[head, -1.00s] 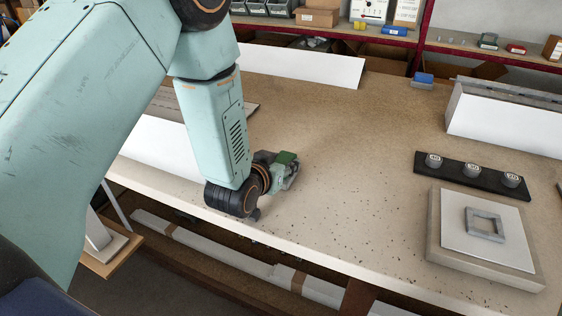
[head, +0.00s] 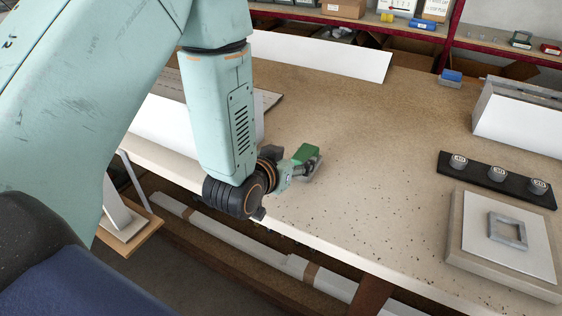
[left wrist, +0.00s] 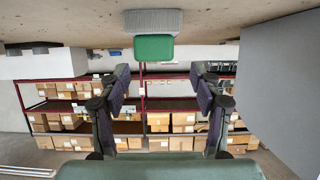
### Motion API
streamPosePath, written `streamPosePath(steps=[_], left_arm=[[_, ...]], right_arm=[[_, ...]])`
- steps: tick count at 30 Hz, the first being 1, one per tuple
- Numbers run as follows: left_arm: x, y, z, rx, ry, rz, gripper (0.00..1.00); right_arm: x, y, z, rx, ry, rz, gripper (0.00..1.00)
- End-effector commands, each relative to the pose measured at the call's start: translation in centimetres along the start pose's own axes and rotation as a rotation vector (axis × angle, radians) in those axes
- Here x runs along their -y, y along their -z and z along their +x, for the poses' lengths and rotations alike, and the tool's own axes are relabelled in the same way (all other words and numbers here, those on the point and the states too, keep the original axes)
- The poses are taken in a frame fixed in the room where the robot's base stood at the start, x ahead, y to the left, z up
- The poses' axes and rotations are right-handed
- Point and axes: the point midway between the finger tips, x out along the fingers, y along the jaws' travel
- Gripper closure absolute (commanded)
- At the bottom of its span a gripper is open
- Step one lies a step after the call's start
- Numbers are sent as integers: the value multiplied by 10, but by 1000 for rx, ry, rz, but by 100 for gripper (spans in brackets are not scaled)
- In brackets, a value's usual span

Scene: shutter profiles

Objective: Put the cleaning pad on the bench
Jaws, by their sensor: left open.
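The cleaning pad, with a green top (head: 306,153) and a grey lower part, rests on the bench (head: 370,140) near its front edge. In the left wrist view, where the bench is at the top, the green part of the pad (left wrist: 153,47) faces me and its grey part meets the bench. My left gripper (head: 293,172) is low beside the pad, on its left. Its fingers (left wrist: 159,73) are spread apart with nothing between them, and the pad is beyond the tips. The gripper partly hides the pad in the head view. My right gripper is not in view.
A small blue-topped block (head: 451,76) is at the back right. The bench middle is clear.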

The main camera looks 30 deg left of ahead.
Motion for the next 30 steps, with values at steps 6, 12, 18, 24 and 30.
streamPosePath(steps=[6,12,18,24,30], left_arm=[[0,1,-41,1,-1,0,36],[0,1,-63,-1,0,1,36],[0,1,-67,-2,-1,2,36],[0,0,-67,-1,0,1,36],[0,-15,-67,41,0,-1,36]], right_arm=[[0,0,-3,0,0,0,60],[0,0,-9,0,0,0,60],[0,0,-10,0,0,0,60],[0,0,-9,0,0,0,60],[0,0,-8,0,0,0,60]])
